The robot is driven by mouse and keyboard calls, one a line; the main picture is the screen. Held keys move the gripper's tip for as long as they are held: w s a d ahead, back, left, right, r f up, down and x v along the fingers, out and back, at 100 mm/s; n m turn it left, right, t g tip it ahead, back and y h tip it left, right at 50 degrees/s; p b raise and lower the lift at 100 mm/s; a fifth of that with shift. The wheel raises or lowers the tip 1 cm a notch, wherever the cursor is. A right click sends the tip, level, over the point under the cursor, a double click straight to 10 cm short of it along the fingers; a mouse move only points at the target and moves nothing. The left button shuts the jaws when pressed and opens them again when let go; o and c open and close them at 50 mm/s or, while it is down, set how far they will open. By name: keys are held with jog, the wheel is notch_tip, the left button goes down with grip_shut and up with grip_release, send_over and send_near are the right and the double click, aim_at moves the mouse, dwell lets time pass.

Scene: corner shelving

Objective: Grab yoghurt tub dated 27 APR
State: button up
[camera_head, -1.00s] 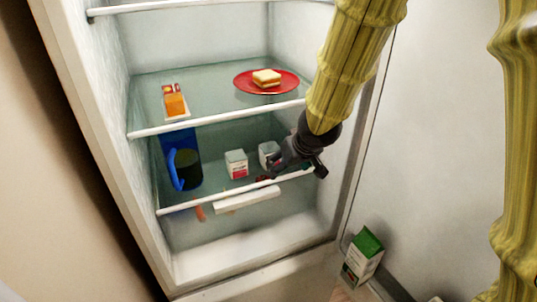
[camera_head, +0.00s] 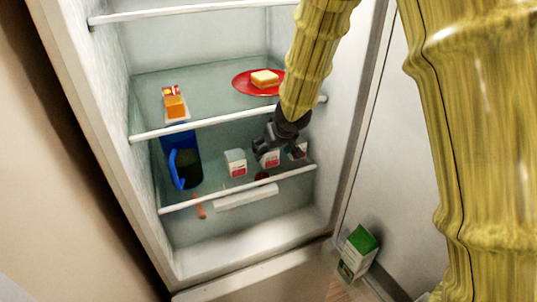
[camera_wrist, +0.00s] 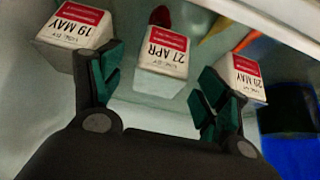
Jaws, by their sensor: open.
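Three white yoghurt tubs with red labels stand in a row on a fridge shelf. In the wrist view their print is upside down: the left tub (camera_wrist: 75,32) reads 19 MAY and the right tub (camera_wrist: 240,77) reads 20 MAY. The middle tub (camera_wrist: 163,58) reads APR, its day looking like 21 or 27. In the head view they are the left tub (camera_head: 235,163), the middle tub (camera_head: 271,160) and the right tub (camera_head: 299,151), order reversed. My gripper (camera_wrist: 160,78) is open and empty. Its fingers flank the middle tub in view, short of it.
A blue jug (camera_head: 186,170) stands left of the tubs. The shelf above (camera_head: 215,122) bears a red plate (camera_head: 245,88) with a sandwich and an orange item (camera_head: 175,103). The fridge side wall (camera_head: 345,140) is close on the right. A green-and-white carton (camera_head: 358,252) stands lower right.

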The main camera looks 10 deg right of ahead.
jog(key=shift+x, duration=1.6)
jog(key=shift+a, duration=0.1)
jog(key=c, duration=1.1)
